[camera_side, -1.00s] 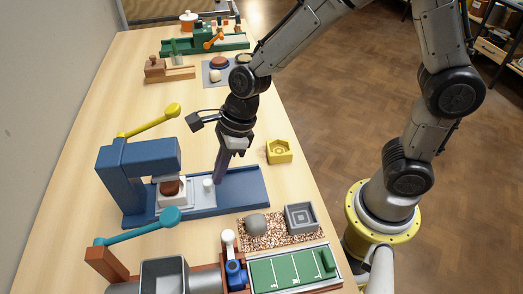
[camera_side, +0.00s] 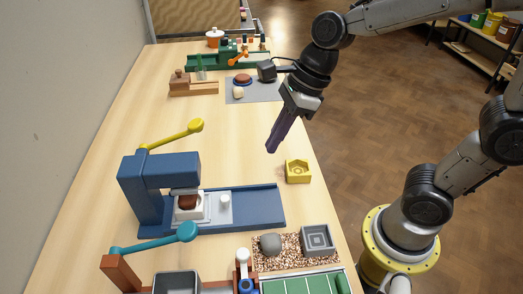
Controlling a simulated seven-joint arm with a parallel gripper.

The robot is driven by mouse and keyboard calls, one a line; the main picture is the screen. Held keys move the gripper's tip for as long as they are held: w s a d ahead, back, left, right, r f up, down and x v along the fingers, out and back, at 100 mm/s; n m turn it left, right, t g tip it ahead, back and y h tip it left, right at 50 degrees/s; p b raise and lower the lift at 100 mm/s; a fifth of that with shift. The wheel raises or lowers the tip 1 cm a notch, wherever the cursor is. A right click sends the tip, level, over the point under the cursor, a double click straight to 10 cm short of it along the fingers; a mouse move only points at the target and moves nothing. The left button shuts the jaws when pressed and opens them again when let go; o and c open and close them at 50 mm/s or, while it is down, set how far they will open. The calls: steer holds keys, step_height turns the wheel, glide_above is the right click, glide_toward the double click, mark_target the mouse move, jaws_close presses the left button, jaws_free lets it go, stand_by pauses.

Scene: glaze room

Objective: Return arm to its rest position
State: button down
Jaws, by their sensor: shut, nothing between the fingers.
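My gripper (camera_side: 272,146) points down and left above the right part of the table (camera_side: 228,137), near its right edge. Its purple fingers are shut with nothing between them. It hangs clear of the blue press (camera_side: 158,172) and above and behind the yellow block (camera_side: 298,171) with a hexagonal recess. In the press, a reddish-brown lump (camera_side: 188,202) sits in a white holder (camera_side: 193,214) under the press head. A small white knob (camera_side: 225,200) stands to the right of it on the blue base.
In front lie a speckled mat (camera_side: 290,262) with a grey ball (camera_side: 271,244) and a grey square mould (camera_side: 317,239), plus a teal-handled device (camera_side: 150,243). At the back are wooden blocks (camera_side: 194,88), a grey mat (camera_side: 262,92) and a green rack (camera_side: 210,61). Mid-table is clear.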

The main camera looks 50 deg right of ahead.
steer(key=s+d+r+n+t+h, duration=0.1)
steer(key=s+d+n, duration=0.4)
steer(key=n, duration=0.7)
steer(key=s+d+r+n+t+h, duration=0.1)
steer(key=s+d+n, duration=0.3)
steer(key=n, duration=0.9)
steer(key=s+h, duration=0.1)
steer(key=s, duration=0.2)
steer(key=shift+s+d, duration=0.15)
steer(key=shift+d, duration=0.2)
